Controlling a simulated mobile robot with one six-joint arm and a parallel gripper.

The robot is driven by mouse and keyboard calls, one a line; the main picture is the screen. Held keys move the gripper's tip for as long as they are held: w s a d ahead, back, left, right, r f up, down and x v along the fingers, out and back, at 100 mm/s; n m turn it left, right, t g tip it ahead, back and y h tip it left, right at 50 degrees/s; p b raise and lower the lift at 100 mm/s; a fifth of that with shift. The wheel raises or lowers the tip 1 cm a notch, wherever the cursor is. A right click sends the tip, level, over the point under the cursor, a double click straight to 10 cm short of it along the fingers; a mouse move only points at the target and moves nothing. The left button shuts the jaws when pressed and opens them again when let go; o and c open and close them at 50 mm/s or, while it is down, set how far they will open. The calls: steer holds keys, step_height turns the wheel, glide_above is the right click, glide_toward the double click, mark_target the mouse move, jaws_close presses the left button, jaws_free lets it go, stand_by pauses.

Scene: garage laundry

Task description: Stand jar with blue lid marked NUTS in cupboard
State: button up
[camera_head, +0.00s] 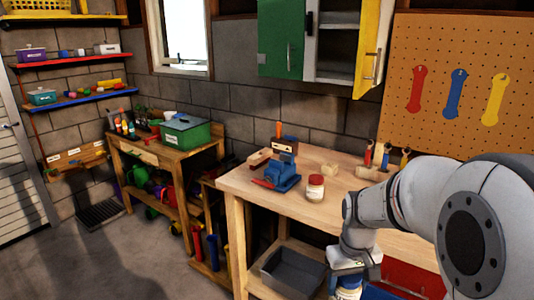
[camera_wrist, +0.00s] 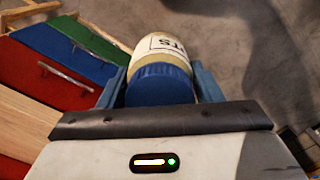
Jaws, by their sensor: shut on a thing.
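The jar (camera_wrist: 160,60) has a blue lid (camera_wrist: 158,85) and a pale label on which only the letters "TS" show. My gripper (camera_wrist: 160,75) is shut on it, with one blue finger on each side. In the head view the jar (camera_head: 348,288) is low at the bottom edge, under my gripper (camera_head: 350,270), in front of the workbench and partly cut off. The cupboard (camera_head: 333,72) hangs on the wall above the bench. Its yellow door (camera_head: 371,50) on the right stands open, showing a grey interior with a shelf. A green door (camera_head: 280,40) covers its left part.
The workbench (camera_head: 235,185) carries a blue vise (camera_head: 283,176), a red-lidded jar (camera_head: 315,188), wood blocks and a rack of tools. Coloured drawers (camera_wrist: 45,75) are close to the jar. Grey floor (camera_wrist: 230,40) is open beside it.

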steer(key=w+a+f+m, duration=0.1)
steer(key=w+a+f, duration=0.3)
steer(key=w+f, duration=0.95)
steer(key=s+f, duration=0.4)
steer(key=f, duration=0.2)
steer(key=shift+d, duration=0.15)
steer(key=shift+d, duration=0.1)
